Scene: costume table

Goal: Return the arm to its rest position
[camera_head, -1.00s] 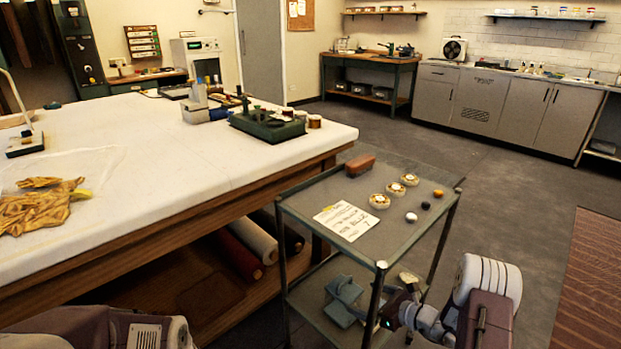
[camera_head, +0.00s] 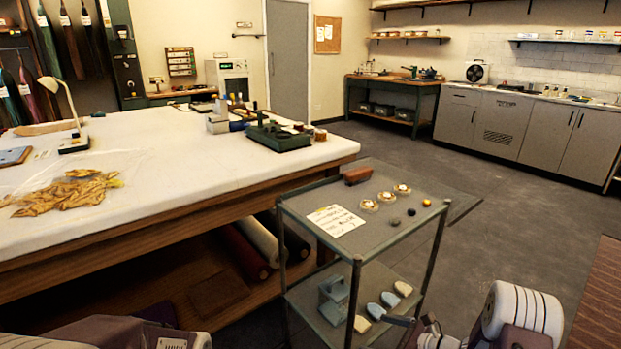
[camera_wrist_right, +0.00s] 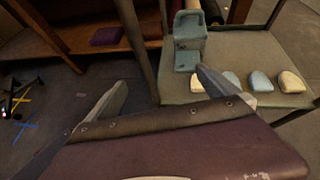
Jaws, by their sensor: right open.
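My right arm (camera_head: 520,318) is at the bottom right of the head view. Its gripper, at the picture's bottom edge there, is seen better in the right wrist view (camera_wrist_right: 163,92). Its two fingers are wide apart with nothing between them. Beyond the fingertips are the cart's lower shelf (camera_wrist_right: 235,52), a blue-grey device (camera_wrist_right: 188,42) and several small rounded blocks (camera_wrist_right: 261,81). My left arm (camera_head: 100,333) shows only in part at the bottom left; its gripper is out of view.
The two-tier cart (camera_head: 340,262) carries a brown block (camera_head: 358,175), a card (camera_head: 335,220), three round tins and small balls on top. A large white-topped table (camera_head: 190,165) fills the left, with gold cloth (camera_head: 65,192). Floor (camera_head: 470,240) right of the cart is clear.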

